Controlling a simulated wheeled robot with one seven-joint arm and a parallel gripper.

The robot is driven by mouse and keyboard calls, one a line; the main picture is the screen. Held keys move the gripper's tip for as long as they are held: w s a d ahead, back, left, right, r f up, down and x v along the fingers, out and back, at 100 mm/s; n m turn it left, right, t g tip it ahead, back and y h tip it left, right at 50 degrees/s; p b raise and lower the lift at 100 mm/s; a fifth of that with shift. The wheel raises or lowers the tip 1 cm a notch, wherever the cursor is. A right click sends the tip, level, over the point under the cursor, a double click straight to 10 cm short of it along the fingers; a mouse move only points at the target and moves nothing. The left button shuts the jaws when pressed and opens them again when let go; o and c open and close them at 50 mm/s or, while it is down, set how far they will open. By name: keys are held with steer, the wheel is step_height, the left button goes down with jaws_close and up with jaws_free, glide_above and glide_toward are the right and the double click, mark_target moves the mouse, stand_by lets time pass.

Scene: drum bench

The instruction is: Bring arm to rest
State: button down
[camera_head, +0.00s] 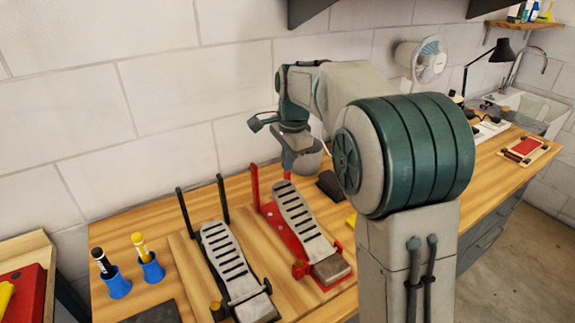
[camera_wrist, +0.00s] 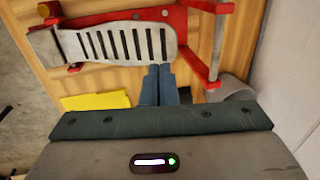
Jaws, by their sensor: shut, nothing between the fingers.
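My gripper (camera_wrist: 160,69) is shut and empty in the wrist view, its two blue fingers side by side over the wooden bench (camera_wrist: 195,77). The red-based drum pedal (camera_wrist: 123,42) lies just beyond the fingertips in that view. In the head view my arm reaches out over the bench, with its wrist bent above the far end of the red-based pedal (camera_head: 300,215).
A second pedal (camera_head: 232,262) with black posts stands to the left. Two blue holders (camera_head: 117,284) (camera_head: 153,268) with upright tools are farther left. A yellow piece (camera_wrist: 95,101) lies near the red-based pedal. A fan (camera_head: 420,60) and lamp (camera_head: 500,52) are behind. The wall is close behind the wrist.

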stand_by(0.4)
steer(key=s+d+f+n, duration=0.1)
steer(key=s+d+n, duration=0.2)
steer(key=s, duration=0.6)
steer(key=s+d+f+n+t, duration=0.1)
steer(key=s+n, duration=0.4)
steer(key=s, duration=0.5)
steer(key=s+d+f+n, duration=0.3)
steer(key=s+d+n, duration=0.1)
steer(key=s, duration=0.6)
steer(key=shift+d+f+n+h, duration=0.15)
steer(key=shift+d+n+h, duration=0.2)
steer(key=shift+d, duration=0.25)
